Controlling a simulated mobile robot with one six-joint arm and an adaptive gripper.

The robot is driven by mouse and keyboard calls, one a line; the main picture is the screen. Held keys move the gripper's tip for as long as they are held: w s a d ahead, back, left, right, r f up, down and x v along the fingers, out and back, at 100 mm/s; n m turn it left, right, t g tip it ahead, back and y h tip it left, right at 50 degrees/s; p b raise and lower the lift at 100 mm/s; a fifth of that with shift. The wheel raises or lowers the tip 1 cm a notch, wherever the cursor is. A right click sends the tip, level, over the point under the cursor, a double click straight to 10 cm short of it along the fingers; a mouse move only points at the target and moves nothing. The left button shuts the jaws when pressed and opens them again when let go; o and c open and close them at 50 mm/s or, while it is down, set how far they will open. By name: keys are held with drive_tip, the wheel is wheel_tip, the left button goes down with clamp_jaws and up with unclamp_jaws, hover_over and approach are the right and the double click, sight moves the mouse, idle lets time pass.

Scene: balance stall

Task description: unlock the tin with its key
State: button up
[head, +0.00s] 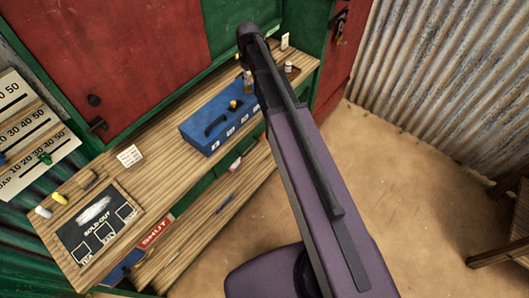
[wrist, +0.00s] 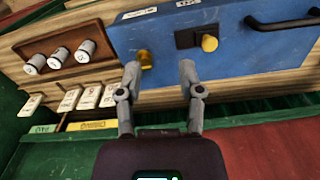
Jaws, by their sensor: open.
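The blue tin (head: 205,127) stands on the wooden counter, with a black handle on its top. In the wrist view the tin (wrist: 240,65) fills the upper right, and its handle (wrist: 285,22) is at the far right. A yellow knob-like piece (wrist: 209,43) sits on a dark plate on the tin; it may be the key or part of the lock. Another brass-yellow piece (wrist: 146,60) is at the tin's left edge, just beyond the left fingertip. My gripper (wrist: 160,74) is open, with nothing between its fingers. In the head view my arm hides the gripper and part of the tin.
A wooden tray (wrist: 60,77) with three pale-topped cylinders is left of the tin. White tags (wrist: 88,98) lie along the counter edge. A sold-out board (head: 75,240) lies at the counter's near left. Sandy floor (head: 400,190) is open at right.

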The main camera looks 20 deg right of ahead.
drive_tip(key=s+f+m+b, duration=0.2)
drive_tip(key=s+f+b, duration=0.4)
drive_tip(key=s, duration=0.5)
drive_tip(key=s+f+m+b, duration=0.3)
drive_tip(key=s+f+b, duration=0.4)
drive_tip(key=s, duration=0.4)
drive_tip(key=shift+s+a+f, duration=0.35)
drive_tip(key=shift+s+f, duration=0.05)
drive_tip(key=shift+f, duration=0.2)
idle(1.7)
drive_tip(key=shift+c, duration=0.2)
